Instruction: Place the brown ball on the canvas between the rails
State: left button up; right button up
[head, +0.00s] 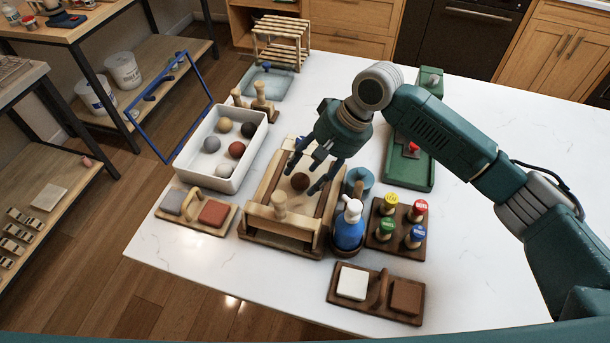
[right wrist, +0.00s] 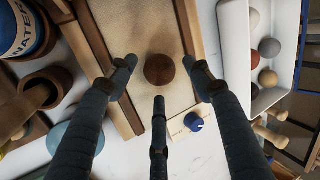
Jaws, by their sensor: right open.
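The brown ball (head: 300,182) is at the canvas (head: 284,190) of a wooden board, between its two side rails (head: 263,183). In the right wrist view the ball (right wrist: 159,70) appears against the beige canvas (right wrist: 140,25), near its end, with a wooden rail (right wrist: 190,30) to the right. My right gripper (head: 302,179) points down over the board. Its dark fingers are open and spread around the ball, with visible gaps between them and it in the right wrist view. My left gripper is not in view.
A white tray (head: 262,150) with several balls stands left of the board. A blue spray bottle (head: 349,232) and a block of coloured stamps (head: 398,246) stand at its right. A wooden rolling pin or handle (head: 280,203) rises at its front. The white table is clear at far right.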

jog(key=b+v, duration=0.1)
jog(key=v, duration=0.9)
jog(key=shift+r, duration=0.2)
jog(key=shift+d, duration=0.15)
